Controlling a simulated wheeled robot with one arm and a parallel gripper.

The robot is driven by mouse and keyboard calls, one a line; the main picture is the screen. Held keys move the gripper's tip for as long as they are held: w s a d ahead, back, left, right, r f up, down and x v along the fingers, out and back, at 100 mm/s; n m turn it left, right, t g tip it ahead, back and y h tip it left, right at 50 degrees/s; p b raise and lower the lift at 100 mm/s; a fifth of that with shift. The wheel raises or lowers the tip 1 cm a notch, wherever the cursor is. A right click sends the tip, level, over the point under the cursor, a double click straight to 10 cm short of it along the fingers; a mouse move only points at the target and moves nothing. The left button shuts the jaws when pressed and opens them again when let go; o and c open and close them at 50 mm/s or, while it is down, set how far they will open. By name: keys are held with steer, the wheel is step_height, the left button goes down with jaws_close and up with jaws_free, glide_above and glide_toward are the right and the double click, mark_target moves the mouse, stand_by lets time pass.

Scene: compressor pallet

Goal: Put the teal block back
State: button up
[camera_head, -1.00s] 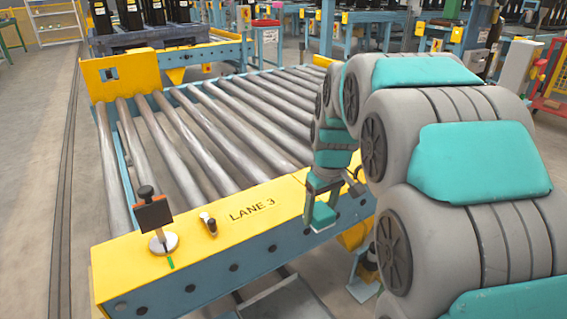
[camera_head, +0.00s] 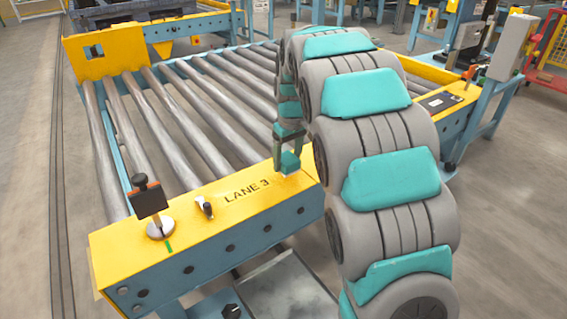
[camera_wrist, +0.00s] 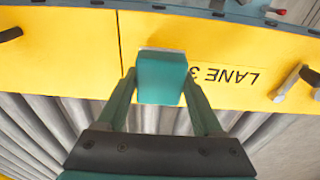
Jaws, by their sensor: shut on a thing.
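The teal block (camera_head: 290,162) is between the fingers of my gripper (camera_head: 288,155), beside the right end of the LANE 3 lettering. The wrist view shows the teal block (camera_wrist: 161,78) pinched at the tips of my gripper (camera_wrist: 161,85), over the yellow end beam. A pale grey edge shows along the block's far side there. I cannot tell whether the block touches the beam or hangs just above it. Part of the beam to the right is hidden behind my arm.
The yellow end beam (camera_head: 240,205) carries a round-based stand with a dark plate (camera_head: 150,203) and a small clamp (camera_head: 205,207). Grey rollers (camera_head: 185,125) lie behind it. A grey tray (camera_head: 285,290) is below the front edge. Floor at the left is clear.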

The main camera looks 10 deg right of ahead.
mark_target(284, 165)
steer(key=shift+w+a, duration=0.25)
steer(key=shift+w, duration=0.8)
steer(key=shift+w+f, duration=0.1)
steer(key=shift+f, duration=0.1)
steer(key=shift+f+p, duration=0.3)
steer(key=shift+f, duration=1.35)
steer(key=shift+f, duration=0.1)
steer(key=o, duration=1.3)
